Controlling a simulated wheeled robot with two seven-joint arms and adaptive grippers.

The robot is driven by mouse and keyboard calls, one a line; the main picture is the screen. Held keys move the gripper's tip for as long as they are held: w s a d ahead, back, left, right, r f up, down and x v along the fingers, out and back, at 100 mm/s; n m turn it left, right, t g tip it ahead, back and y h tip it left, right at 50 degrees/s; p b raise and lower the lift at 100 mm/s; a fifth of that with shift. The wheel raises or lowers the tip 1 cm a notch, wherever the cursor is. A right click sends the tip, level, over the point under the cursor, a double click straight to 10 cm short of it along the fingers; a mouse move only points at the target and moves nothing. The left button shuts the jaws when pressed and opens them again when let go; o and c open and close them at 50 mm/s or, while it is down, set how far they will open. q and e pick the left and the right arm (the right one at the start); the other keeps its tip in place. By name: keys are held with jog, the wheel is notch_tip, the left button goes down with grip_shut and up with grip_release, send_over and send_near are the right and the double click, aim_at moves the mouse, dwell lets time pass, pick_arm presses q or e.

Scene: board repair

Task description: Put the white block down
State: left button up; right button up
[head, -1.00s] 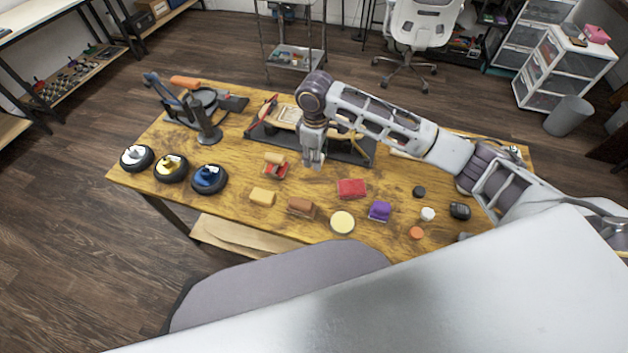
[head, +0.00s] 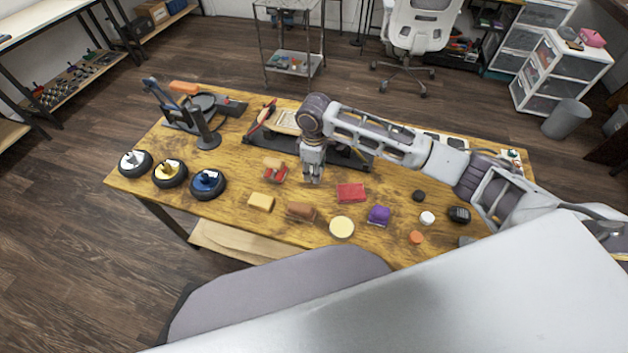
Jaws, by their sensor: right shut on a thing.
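My right gripper (head: 312,181) points down over the middle of the wooden table (head: 235,235), just in front of the dark board rig (head: 262,135). Its fingers are shut on the white block, which is small and can hardly be told apart from the pale fingers. The fingertips are low, close to the tabletop; I cannot tell whether the block touches it. My left gripper is not in view.
Black discs with white (head: 135,163), yellow (head: 169,172) and blue (head: 207,183) centres stand at left. Small round pieces lie at right.

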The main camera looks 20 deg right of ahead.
aim_at(314, 186)
jog(key=shift+f, duration=0.85)
notch_tip(314, 186, down, 3)
jog(key=shift+f, duration=0.35)
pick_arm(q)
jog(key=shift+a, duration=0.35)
pick_arm(e)
jog(key=shift+f, duration=0.1)
